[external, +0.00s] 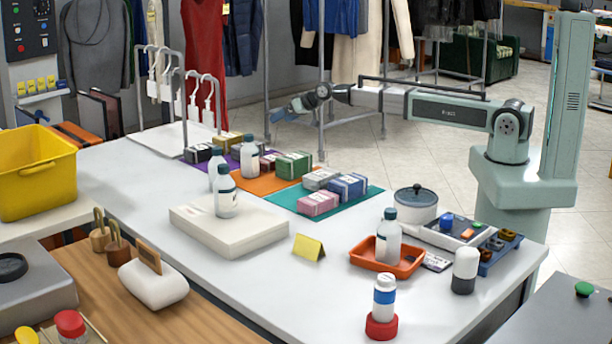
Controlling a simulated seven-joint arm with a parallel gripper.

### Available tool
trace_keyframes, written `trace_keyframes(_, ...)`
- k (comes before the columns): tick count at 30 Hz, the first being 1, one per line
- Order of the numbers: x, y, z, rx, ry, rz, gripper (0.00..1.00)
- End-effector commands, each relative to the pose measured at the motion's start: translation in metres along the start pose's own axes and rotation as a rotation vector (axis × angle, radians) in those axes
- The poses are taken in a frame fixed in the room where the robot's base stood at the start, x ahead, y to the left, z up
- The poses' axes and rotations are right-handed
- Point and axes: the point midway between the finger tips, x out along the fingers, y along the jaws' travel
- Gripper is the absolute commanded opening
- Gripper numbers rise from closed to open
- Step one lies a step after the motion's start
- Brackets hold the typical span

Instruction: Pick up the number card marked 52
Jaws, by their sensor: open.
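A small folded yellow card (308,247) stands on the white table near its front edge; no number is legible on it. A small white card with dark print (437,262) lies flat just right of the orange tray; its marking is too small to read. I cannot tell which card is marked 52. My gripper (277,115) is open at the left end of the outstretched arm. It is raised behind the table's far side, apart from both cards, and nothing shows in it.
The orange tray (363,262) holds a white bottle (388,240). A white slab (190,233) with a bottle (226,200) is left of the yellow card. Wrapped bundles (293,165) lie on coloured mats behind. A lidded pot (416,207) stands right. The table's front middle is clear.

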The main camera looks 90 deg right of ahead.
Motion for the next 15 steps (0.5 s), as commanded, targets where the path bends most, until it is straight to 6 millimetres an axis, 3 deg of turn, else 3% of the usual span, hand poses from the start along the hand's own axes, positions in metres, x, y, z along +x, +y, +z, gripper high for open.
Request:
trace_keyframes(1,-0.003,-0.003,-0.015,0.001,0.021,-0.004,1.0)
trace_keyframes(5,-0.012,-0.016,-0.043,-0.005,0.061,-0.021,1.0)
trace_keyframes(8,-0.018,-0.041,-0.059,-0.023,0.077,-0.047,1.0)
trace_keyframes(15,-0.026,-0.123,-0.054,-0.098,0.041,-0.124,1.0)
